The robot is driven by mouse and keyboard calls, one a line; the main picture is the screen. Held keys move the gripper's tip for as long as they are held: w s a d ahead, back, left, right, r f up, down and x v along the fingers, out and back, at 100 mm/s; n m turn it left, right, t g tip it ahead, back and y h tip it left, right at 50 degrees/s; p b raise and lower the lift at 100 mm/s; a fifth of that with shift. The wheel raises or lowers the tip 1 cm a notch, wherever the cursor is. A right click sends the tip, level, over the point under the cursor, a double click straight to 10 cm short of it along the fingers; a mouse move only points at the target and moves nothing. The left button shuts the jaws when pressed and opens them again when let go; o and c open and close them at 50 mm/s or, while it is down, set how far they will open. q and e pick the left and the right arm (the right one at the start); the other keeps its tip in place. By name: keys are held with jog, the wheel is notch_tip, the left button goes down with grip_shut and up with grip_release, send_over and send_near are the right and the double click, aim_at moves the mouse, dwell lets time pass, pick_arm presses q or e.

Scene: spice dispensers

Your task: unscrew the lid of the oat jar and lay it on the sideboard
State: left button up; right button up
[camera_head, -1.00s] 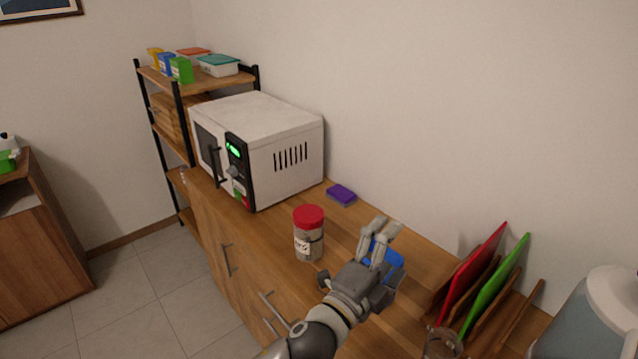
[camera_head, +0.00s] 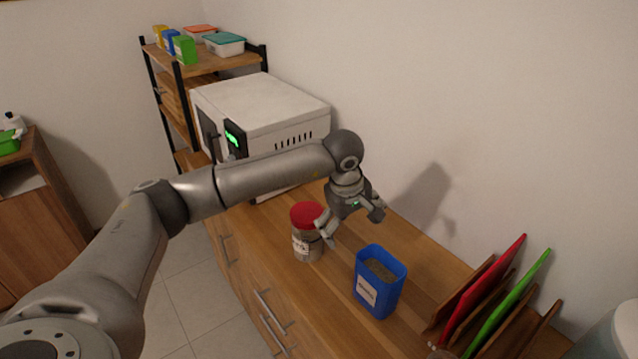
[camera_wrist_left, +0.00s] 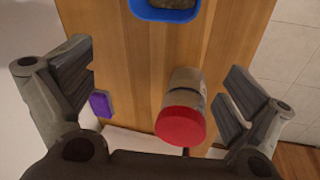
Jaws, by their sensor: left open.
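The oat jar (camera_head: 307,249) is a clear jar with a label and stands upright on the sideboard (camera_head: 336,291). Its red lid (camera_head: 306,214) is on it. In the left wrist view the jar (camera_wrist_left: 187,87) and its lid (camera_wrist_left: 180,126) show between the spread fingers, nearer the right-hand finger. My left gripper (camera_head: 352,228) is open and empty, just right of and above the jar. One finger passes in front of the jar's right side in the head view; I cannot tell whether it touches. My right gripper is not in view.
An open blue container (camera_head: 376,286) stands right of the jar. A white microwave (camera_head: 262,110) is behind, partly hidden by my arm. Red and green boards (camera_head: 506,305) stand in a rack at right. A purple sponge (camera_wrist_left: 101,103) shows in the left wrist view.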

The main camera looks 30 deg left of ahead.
aim_at(306, 211)
pick_arm(q)
jog(key=a+r+y, duration=0.1)
jog(key=a, duration=0.2)
jog(key=w+a+r+y, duration=0.1)
jog(key=a+r, duration=0.1)
jog(key=a, duration=0.2)
jog(key=a+r+y, duration=0.1)
jog(key=a+y, duration=0.1)
jog(key=a, duration=0.2)
jog(key=shift+w+r, duration=0.15)
jog(key=shift+r, duration=0.1)
jog(key=shift+a+f, duration=0.15)
jog(key=shift+f, duration=0.05)
jog(key=shift+g, duration=0.3)
jog(key=p+x, duration=0.3)
jog(key=x, duration=0.7)
jog(key=shift+w, duration=0.1)
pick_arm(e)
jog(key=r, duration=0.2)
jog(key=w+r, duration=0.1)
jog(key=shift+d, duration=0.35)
